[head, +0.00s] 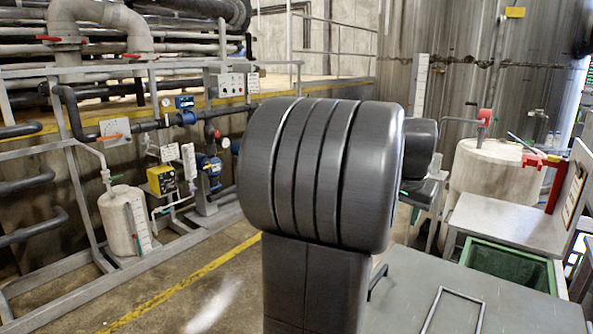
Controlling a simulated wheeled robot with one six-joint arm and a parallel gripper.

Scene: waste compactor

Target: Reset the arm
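My own arm fills the middle of the head view as a large dark grey ribbed joint (318,172) on an upright dark link (312,280). A smaller dark rounded part (420,146) shows just behind it to the right. My gripper is not seen in this view, so its fingers and anything in them cannot be told. The arm hides part of the floor and the area behind it.
Pipes, gauges and a yellow pump (162,180) stand behind a grey frame at left, with a white tank (125,222). At right are a metal table (508,226), a green bin (509,267) and a larger white tank (495,172). Floor at lower left is clear.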

